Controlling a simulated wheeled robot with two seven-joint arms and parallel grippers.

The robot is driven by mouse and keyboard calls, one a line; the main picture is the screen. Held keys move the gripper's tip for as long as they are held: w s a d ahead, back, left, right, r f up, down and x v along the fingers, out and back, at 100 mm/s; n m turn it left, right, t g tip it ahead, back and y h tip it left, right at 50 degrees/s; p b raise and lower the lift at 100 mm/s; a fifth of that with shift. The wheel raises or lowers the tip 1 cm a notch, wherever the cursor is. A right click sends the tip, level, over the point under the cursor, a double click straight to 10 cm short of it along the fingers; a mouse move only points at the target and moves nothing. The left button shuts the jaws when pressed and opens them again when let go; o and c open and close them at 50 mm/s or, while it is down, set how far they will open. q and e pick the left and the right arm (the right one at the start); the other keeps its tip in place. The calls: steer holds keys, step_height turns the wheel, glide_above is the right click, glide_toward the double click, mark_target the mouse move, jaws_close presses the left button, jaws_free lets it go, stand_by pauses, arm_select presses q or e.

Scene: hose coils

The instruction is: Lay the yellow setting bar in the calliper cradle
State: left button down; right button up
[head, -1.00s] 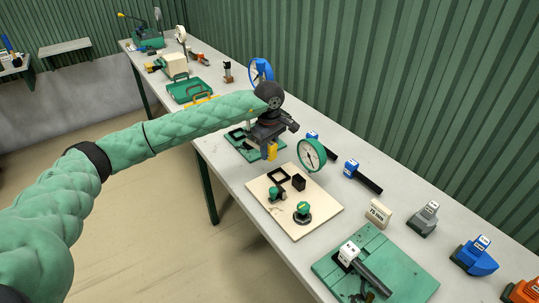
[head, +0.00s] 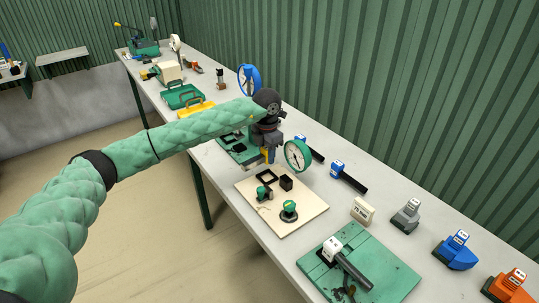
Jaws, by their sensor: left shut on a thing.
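My left gripper (head: 268,150) points down over the table, at the far edge of the beige board. It is shut on the yellow setting bar (head: 265,156), of which only a narrow strip shows below the dark wrist. The rest of the bar is hidden by the gripper. I cannot tell for certain which fixture is the calliper cradle. A green plate (head: 228,142) lies just behind the gripper, partly covered by my arm. A larger green plate with a white-headed, dark-handled tool (head: 352,262) lies nearer. My right gripper is not in view.
The beige board (head: 300,222) carries green knobs, a black frame and a black box. A round green-rimmed dial (head: 298,155) stands close right of the gripper. Blue-headed black bars (head: 348,178), a cream block (head: 362,210) and coloured blocks line the wall side.

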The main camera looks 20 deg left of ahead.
arm_select(q)
steer(key=n, duration=0.2)
steer(key=shift+n, duration=0.3)
steer(key=shift+d+f+n, duration=0.15)
steer(key=shift+n, duration=0.95)
steer(key=n, duration=0.5)
steer(key=shift+s, duration=0.1)
steer(key=n, duration=0.7)
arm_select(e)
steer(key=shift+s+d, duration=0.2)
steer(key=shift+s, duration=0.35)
